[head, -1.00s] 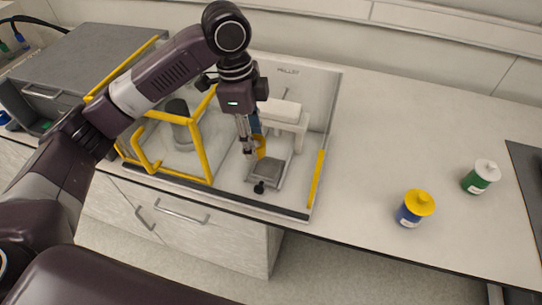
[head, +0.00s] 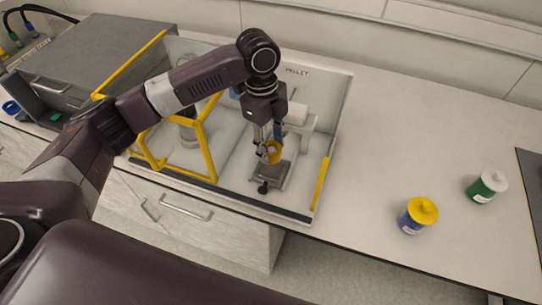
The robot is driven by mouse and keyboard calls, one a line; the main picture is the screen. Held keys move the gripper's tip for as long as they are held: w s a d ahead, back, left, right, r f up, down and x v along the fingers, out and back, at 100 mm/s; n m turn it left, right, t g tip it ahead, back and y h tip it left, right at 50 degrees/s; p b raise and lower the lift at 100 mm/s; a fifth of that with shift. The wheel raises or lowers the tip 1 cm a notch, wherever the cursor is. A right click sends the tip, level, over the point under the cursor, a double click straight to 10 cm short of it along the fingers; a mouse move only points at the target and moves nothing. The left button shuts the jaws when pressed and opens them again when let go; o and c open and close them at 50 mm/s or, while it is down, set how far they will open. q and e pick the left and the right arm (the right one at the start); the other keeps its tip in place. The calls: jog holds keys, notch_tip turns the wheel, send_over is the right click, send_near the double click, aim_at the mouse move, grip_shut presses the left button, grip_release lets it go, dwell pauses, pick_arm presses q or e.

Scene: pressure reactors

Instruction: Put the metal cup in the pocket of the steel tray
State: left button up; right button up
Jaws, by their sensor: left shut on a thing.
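My left gripper (head: 264,149) is shut on the metal cup (head: 274,153), which shows as a small yellow, ring-like shape at the fingertips. The fingers hide part of it. The steel tray (head: 277,180) is a small grey plate with a black knob at its front, inside the open work bay. The cup is over the tray's back part in the picture. I cannot tell whether it touches the tray, and the pocket is not clearly visible. My right gripper is not in view.
A yellow frame (head: 208,152) around a grey cylinder stands left of the tray. A white stand (head: 304,118) is close behind it. A clear, yellow-edged panel (head: 320,184) bounds the bay at right. Blue-yellow (head: 419,215) and green-white (head: 487,186) bottles stand on the open counter.

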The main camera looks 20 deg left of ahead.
pick_arm(q)
jog(key=shift+f, duration=0.85)
notch_tip(320, 180, down, 3)
jog(key=shift+f+p, duration=0.15)
jog(key=shift+p, duration=0.25)
jog(key=shift+f, duration=0.5)
jog(key=o, duration=1.3)
jog(key=shift+f, duration=0.1)
jog(key=shift+c, duration=0.2)
